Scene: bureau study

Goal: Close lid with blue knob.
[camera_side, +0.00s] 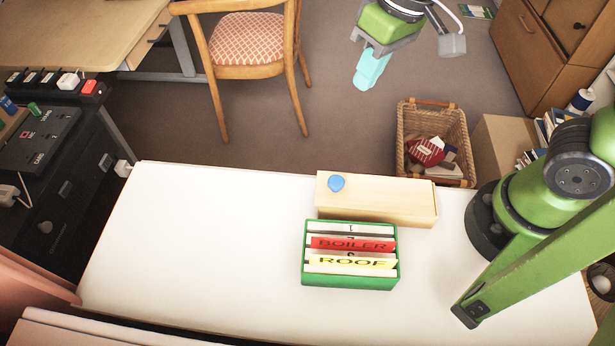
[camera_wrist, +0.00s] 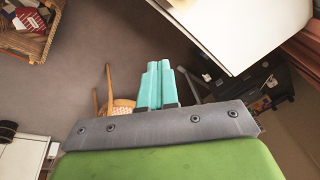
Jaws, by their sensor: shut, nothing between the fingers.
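A long pale wooden box (camera_side: 378,215) lies near the far edge of the white table in the side view. The round blue knob (camera_side: 336,183) is on the lid (camera_side: 385,190), near the box's left end. The lid appears to lie over most or all of the top; I cannot tell how far it is open. My gripper (camera_side: 366,84) has teal fingers and is high up, beyond the table's far edge, well apart from the box. In the wrist view its fingers (camera_wrist: 158,66) are together and empty; box and knob are not visible there.
A green card box (camera_side: 350,282) with "BOILER" and "ROOF" cards stands close in front of the wooden box. The white table (camera_side: 190,240) is clear on the left. Beyond it are a wicker basket (camera_side: 432,112) and a wooden chair (camera_side: 247,45).

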